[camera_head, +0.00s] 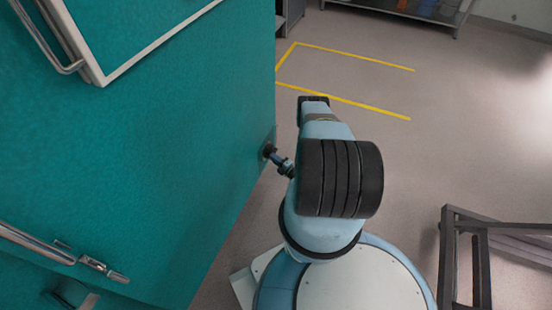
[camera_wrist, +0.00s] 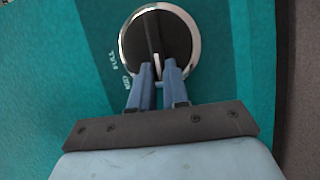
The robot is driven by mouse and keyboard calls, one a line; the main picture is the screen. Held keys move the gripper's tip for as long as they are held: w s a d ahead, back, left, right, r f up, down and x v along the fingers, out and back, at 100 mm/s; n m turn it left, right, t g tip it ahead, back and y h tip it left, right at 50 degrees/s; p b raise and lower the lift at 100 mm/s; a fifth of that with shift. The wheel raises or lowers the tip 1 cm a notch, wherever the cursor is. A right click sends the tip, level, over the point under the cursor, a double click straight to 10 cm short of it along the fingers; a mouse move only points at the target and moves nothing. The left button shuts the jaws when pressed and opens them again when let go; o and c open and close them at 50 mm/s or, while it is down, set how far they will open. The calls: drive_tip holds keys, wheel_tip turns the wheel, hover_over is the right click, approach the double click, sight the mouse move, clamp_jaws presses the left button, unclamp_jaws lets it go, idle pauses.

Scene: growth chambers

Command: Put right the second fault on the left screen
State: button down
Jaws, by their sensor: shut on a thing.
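A round dial (camera_wrist: 130,48) with a dark face and a bright metal ring is set in a teal panel in the wrist view. A dark raised bar (camera_wrist: 151,30) runs up its middle, with a small pale mark near its lower end. My gripper (camera_wrist: 159,66) has its blue fingers at the lower part of the dial, shut on the bar. In the head view my gripper (camera_head: 275,156) reaches the teal cabinet's right edge; the dial is mostly hidden there. No screen is in view.
The teal cabinet (camera_head: 150,150) with metal handles (camera_head: 30,242) fills the left. A dark metal frame (camera_head: 478,250) stands at the lower right. Yellow lines (camera_head: 350,103) mark the grey floor, which is open beyond my arm. A shelf rack (camera_head: 400,12) stands at the back.

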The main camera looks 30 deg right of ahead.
drive_tip(key=shift+w+a+f+n, duration=0.1)
drive_tip(key=shift+a+f+n, duration=0.15)
drive_tip(key=shift+n, duration=0.25)
drive_tip(key=c, duration=1.1)
unclamp_jaws()
drive_tip(key=shift+d+r, duration=0.1)
drive_tip(key=shift+d, duration=0.05)
drive_tip(key=shift+v, duration=6.9)
drive_tip(key=shift+f, duration=0.25)
